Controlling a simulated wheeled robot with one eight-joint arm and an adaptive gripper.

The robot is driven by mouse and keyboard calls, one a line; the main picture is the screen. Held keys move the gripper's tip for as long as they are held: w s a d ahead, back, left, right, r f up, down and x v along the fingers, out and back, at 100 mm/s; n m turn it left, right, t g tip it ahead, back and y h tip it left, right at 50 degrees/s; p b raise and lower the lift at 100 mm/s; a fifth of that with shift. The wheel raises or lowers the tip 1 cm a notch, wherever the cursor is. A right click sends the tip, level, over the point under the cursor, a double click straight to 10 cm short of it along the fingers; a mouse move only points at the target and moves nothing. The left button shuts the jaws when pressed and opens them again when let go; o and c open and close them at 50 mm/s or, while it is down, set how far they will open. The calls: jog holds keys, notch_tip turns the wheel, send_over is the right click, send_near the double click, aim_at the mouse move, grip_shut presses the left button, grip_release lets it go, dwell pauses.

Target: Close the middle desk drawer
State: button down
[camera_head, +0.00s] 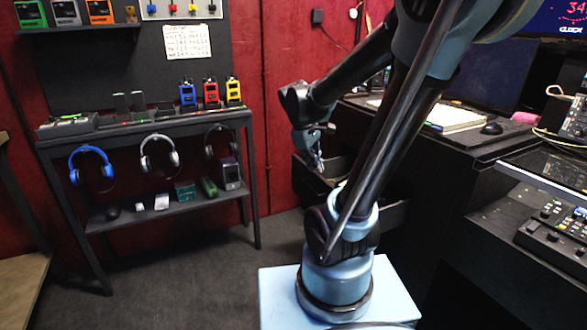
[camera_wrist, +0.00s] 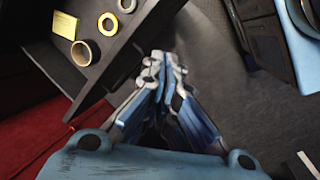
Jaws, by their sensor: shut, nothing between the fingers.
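An open dark desk drawer (camera_wrist: 88,79) fills the upper left of the wrist view. In the head view an open drawer (camera_head: 304,181) sticks out from under the desk, partly hidden behind my arm. I cannot tell for certain which level it is. My gripper (camera_wrist: 167,62) is shut and empty, with its fingertips close beside the drawer's outer front face. Whether they touch it I cannot tell. In the head view my gripper (camera_head: 318,163) is small, at the drawer's near end.
The drawer holds a brown tape roll (camera_wrist: 82,53), a yellow roll (camera_wrist: 108,24) and a yellow note pad (camera_wrist: 65,24). The desk top (camera_head: 468,139) carries a notebook (camera_head: 450,118) and a mouse (camera_head: 491,128). A shelf table with headphones (camera_head: 91,165) stands left. Carpet (camera_head: 190,255) between is clear.

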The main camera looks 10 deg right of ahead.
jog(key=w+a+f+n+h, duration=0.2)
jog(key=w+a+n, duration=0.2)
jog(key=w, duration=0.3)
jog(key=w+a+f+n+t+h, duration=0.1)
jog(key=w+a+f+n, duration=0.1)
jog(key=w+a+n, duration=0.45)
jog(key=w+a+f+n+h, duration=0.2)
jog(key=w+a, duration=0.1)
jog(key=w, duration=0.6)
send_near(303, 172)
notch_tip(303, 172, down, 3)
jog(key=a, duration=0.2)
jog(key=shift+w+d+f, duration=0.1)
jog(key=shift+w+d, duration=0.05)
jog(key=shift+d, duration=0.65)
jog(key=shift+w+d, duration=0.2)
jog(key=shift+d, duration=0.6)
jog(key=shift+w+d+f, duration=0.1)
jog(key=shift+w+d, duration=0.05)
jog(key=shift+d, duration=0.6)
